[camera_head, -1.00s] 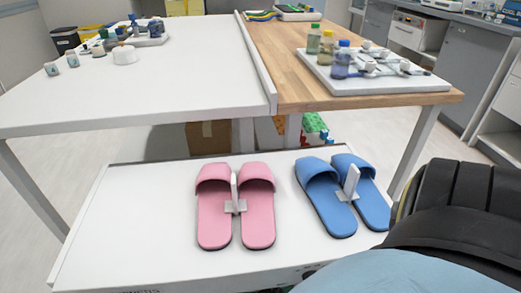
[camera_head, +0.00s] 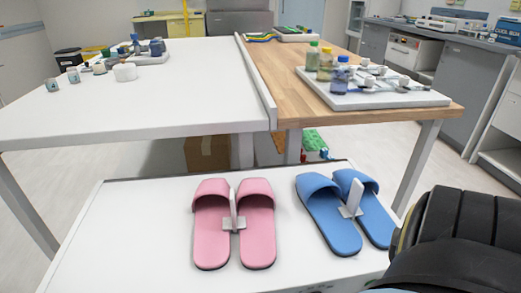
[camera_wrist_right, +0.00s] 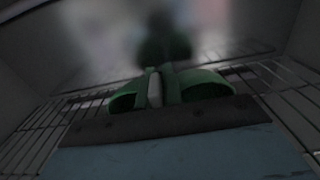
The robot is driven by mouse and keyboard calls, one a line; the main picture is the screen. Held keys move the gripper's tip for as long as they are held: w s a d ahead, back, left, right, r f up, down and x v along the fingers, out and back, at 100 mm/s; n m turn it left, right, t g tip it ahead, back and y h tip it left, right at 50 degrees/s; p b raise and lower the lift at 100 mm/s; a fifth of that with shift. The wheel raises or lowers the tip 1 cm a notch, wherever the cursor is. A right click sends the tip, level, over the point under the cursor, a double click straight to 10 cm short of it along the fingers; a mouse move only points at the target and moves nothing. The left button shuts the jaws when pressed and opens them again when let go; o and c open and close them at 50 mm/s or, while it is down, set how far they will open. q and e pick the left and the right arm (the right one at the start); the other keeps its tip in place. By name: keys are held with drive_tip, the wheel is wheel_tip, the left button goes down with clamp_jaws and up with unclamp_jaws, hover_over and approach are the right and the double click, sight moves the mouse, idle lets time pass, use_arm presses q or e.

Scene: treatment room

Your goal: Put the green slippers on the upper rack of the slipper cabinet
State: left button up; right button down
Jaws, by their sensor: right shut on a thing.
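The green slippers (camera_wrist_right: 208,86) show side by side in the right wrist view, their straps towards me. My right gripper (camera_wrist_right: 155,88) is shut on them, with its pale fingers in the gap between the two. Wire rack bars (camera_wrist_right: 285,90) run on both sides of the slippers, between grey walls. Whether the slippers touch the bars, and which rack this is, I cannot tell. In the head view the white cabinet top (camera_head: 120,235) shows, but the racks and the green slippers are hidden there. My left gripper is out of view.
Pink slippers (camera_head: 258,235) and blue slippers (camera_head: 330,220) stand on the cabinet top, each pair with a pale holder between. Behind is a table with a white part (camera_head: 150,95) and a wooden part (camera_head: 300,105). A white tray (camera_head: 380,100) with bottles sits on the wood.

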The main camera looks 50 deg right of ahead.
drive_tip(key=c, duration=1.5)
unclamp_jaws()
drive_tip(key=shift+c, duration=0.2)
